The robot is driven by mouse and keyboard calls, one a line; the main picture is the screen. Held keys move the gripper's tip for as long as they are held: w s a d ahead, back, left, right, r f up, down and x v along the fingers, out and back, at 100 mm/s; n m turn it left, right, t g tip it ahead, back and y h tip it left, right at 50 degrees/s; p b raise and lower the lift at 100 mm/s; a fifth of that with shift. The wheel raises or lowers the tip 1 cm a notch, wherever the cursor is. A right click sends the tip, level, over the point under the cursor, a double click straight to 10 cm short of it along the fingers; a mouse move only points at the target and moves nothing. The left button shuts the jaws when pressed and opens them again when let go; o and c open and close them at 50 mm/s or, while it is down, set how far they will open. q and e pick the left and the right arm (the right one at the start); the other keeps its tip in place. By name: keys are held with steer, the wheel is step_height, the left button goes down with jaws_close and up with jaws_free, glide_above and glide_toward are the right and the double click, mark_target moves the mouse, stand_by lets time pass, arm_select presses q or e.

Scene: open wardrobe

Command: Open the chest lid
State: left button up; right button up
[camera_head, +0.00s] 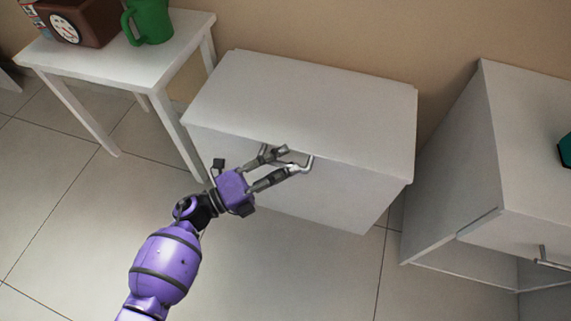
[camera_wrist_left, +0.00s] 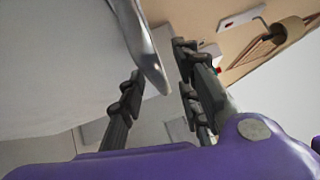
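The white chest (camera_head: 300,105) stands against the wall with its lid down, apart from a thin dark line under the front edge. A grey metal handle (camera_head: 304,164) sits at the middle of its front, just below that edge. My left gripper (camera_head: 290,159) is at the handle with its fingers apart. In the left wrist view the handle (camera_wrist_left: 148,58) reaches into the space between the two fingers (camera_wrist_left: 158,98), and gaps show beside it. I cannot tell whether a finger touches it. My right gripper is out of view.
A white side table (camera_head: 125,62) left of the chest carries a green mug (camera_head: 150,22) and a brown box-like clock (camera_head: 88,20). A white cabinet (camera_head: 450,150) with a metal handle stands on the right. The tiled floor before the chest is clear.

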arm_select(q)
steer(key=shift+w+d, duration=0.15)
steer(key=shift+d, duration=0.15)
jaws_close()
steer(key=shift+r, duration=0.15)
